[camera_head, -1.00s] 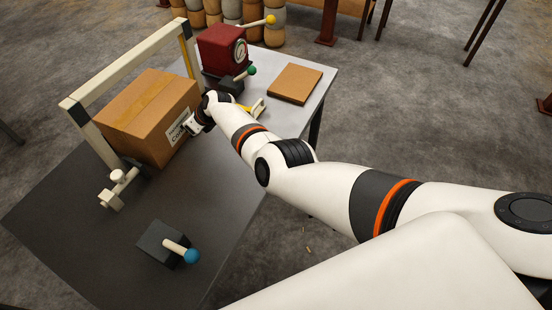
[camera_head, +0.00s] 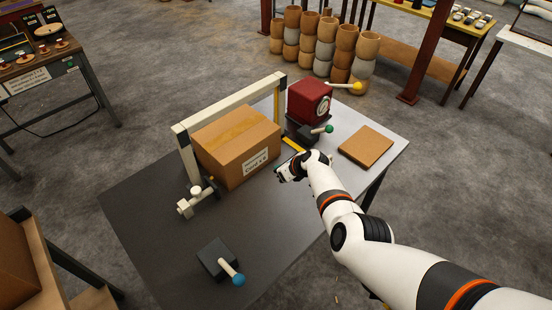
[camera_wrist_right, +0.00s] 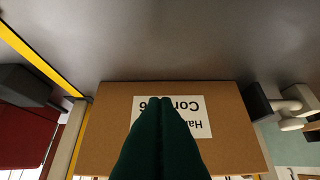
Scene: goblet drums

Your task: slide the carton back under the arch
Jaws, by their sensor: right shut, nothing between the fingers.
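The brown cardboard carton (camera_head: 228,165) sits on the dark end of the table, at the cream arch (camera_head: 230,103). Its labelled face and part of its top stick out on my side of the arch; how far it reaches behind the bar is hard to tell. My right gripper (camera_head: 284,172) is shut and empty, just off the labelled face, with a small gap in the head view. In the right wrist view the dark green fingers (camera_wrist_right: 163,102) are together and overlap the white label of the carton (camera_wrist_right: 235,140). My left gripper is not in view.
A cream clamp (camera_head: 195,201) stands by the arch's near foot. A red box with a dial (camera_head: 309,101), a green-knobbed lever (camera_head: 328,129) and a flat brown box (camera_head: 366,146) stand to the right. A blue-knobbed lever block (camera_head: 216,258) is near the front. Bare tabletop lies between.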

